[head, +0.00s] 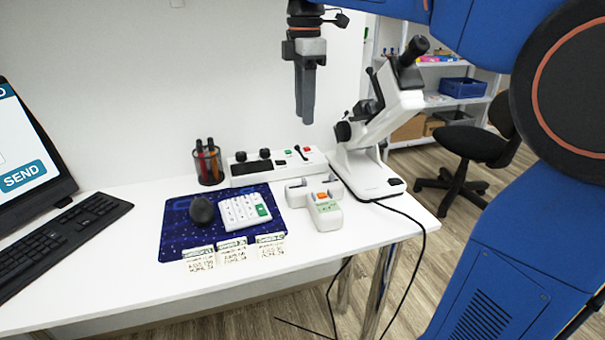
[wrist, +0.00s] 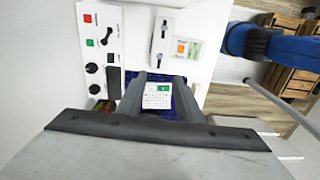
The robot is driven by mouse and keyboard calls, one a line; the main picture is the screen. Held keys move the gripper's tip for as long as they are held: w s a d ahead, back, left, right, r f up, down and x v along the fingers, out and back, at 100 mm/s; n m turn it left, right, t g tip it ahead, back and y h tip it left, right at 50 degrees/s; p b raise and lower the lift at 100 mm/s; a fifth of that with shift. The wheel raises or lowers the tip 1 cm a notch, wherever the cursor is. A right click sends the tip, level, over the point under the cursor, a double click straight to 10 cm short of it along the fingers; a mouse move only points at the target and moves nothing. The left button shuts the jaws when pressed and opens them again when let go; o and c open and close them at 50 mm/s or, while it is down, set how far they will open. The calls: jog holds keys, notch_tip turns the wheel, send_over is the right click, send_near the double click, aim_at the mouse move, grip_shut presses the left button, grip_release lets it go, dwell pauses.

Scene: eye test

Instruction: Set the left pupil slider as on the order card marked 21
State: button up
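The white pupil meter (head: 327,214) stands on the desk right of the blue mat, with an orange button and a green patch. Its crossbar carries two small dark sliders; the wrist view also shows the meter (wrist: 196,48), with one dark slider (wrist: 164,28) and another (wrist: 157,59) in slots. I cannot tell which is the left one or read their settings. Three order cards (head: 232,256) stand along the mat's front edge; their print is too small to find 21. My gripper (head: 304,120) hangs empty above the desk's back, its fingers apart in the wrist view (wrist: 159,80).
On the blue mat (head: 180,236) are a dark mouse (head: 202,210) and a white keypad (head: 240,212). Behind are a pen cup (head: 208,163) and a control box (head: 240,180). A white optical instrument (head: 376,160) rises at right. A keyboard (head: 60,240) and monitor (head: 25,150) stand left.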

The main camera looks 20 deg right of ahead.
aim_at(304, 179)
notch_tip(304, 179, down, 17)
jog(key=shift+f, duration=0.15)
dwell(0.5)
grip_shut()
